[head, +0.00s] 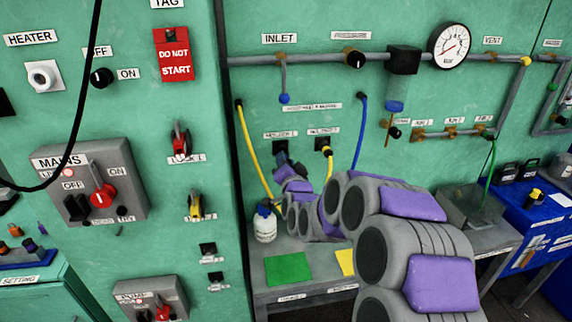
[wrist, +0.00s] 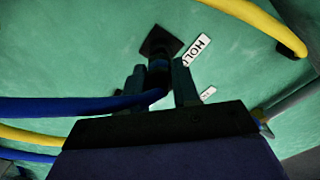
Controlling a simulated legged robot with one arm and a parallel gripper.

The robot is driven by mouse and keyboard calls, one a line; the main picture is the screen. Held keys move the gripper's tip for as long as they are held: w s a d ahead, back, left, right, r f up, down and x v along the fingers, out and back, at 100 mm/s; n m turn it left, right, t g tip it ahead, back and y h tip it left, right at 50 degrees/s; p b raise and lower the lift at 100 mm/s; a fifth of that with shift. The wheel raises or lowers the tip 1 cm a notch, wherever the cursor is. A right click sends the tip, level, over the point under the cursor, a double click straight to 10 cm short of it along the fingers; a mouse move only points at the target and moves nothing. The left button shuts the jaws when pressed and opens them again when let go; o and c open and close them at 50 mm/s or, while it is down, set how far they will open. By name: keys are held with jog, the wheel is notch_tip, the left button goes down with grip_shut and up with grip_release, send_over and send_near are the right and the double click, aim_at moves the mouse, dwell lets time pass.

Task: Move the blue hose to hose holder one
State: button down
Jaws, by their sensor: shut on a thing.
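The blue hose (head: 361,125) hangs from the panel right of the holders and runs down behind my arm. In the wrist view the blue hose (wrist: 70,106) comes in from the left and bends into my gripper (wrist: 160,84). My gripper is shut on its end. Holder one, a dark square (wrist: 158,42), is straight ahead of the fingers, beside its label. In the head view my gripper (head: 284,162) is right at holder one (head: 280,146), partly covering it. The hose end points at the holder and overlaps it; I cannot tell whether it is seated.
The yellow hose (head: 251,150) hangs from the panel on the left, and a yellow hose end (head: 327,152) sits at holder two. A white bottle (head: 265,226) and a green card (head: 288,269) are on the bench below. Pipes and a gauge (head: 449,45) are above.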

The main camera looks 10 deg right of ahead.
jog(key=shift+w+r, duration=0.1)
jog(key=shift+w, duration=1.15)
jog(key=c, duration=0.7)
grip_release()
jog(key=shift+c, duration=0.2)
